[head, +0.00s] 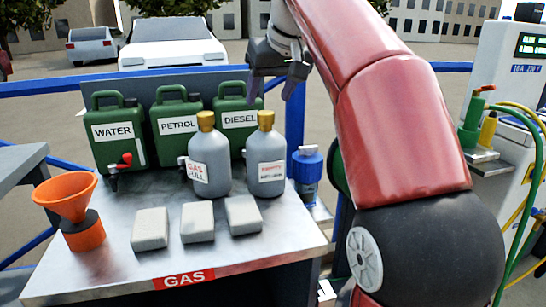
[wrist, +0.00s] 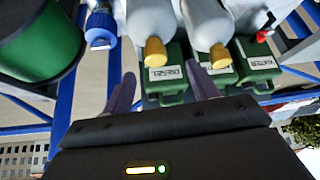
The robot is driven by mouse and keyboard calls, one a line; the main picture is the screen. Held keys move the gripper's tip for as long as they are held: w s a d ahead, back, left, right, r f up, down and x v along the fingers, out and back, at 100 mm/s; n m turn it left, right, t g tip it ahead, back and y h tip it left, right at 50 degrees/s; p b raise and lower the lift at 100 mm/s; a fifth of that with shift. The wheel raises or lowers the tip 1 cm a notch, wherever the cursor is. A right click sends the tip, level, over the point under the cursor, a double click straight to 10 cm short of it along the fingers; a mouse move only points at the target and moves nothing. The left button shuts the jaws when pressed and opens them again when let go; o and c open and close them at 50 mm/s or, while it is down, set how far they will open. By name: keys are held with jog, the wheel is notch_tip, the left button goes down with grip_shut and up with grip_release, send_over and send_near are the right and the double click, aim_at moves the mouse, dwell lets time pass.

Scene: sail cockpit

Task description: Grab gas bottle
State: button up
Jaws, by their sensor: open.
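Two grey bottles with yellow caps stand upright on the metal table. The left bottle (head: 209,165) has a label reading "GAS FULL" in red. The right bottle (head: 266,165) has a white label with red print, perhaps "EMPTY". My gripper (head: 271,95) is open and empty, above and behind the right bottle, near the DIESEL can. In the wrist view, my gripper's fingers (wrist: 160,75) are apart, with the yellow cap of one bottle (wrist: 151,20) between and beyond them. The other bottle (wrist: 207,18) is to its right. No finger visibly touches either bottle.
Green cans marked WATER (head: 118,145), PETROL (head: 178,130) and DIESEL (head: 237,104) stand behind the bottles. Grey blocks (head: 197,222) lie in front. An orange funnel (head: 66,195) is at left. A blue-topped canister (head: 307,170) stands at right.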

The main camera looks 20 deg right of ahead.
aim_at(266, 112)
jog(key=x, duration=0.2)
jog(key=b+x, duration=0.1)
jog(key=x, duration=0.1)
jog(key=b+x, duration=0.1)
jog(key=x, duration=0.1)
jog(key=shift+w+d+f, duration=0.25)
jog(key=shift+w+d, duration=0.05)
jog(key=shift+d, duration=0.05)
jog(key=shift+w+a+f, duration=0.1)
jog(key=shift+w+f, duration=0.2)
grip_shut()
jog(key=shift+r, duration=0.1)
dwell(0.9)
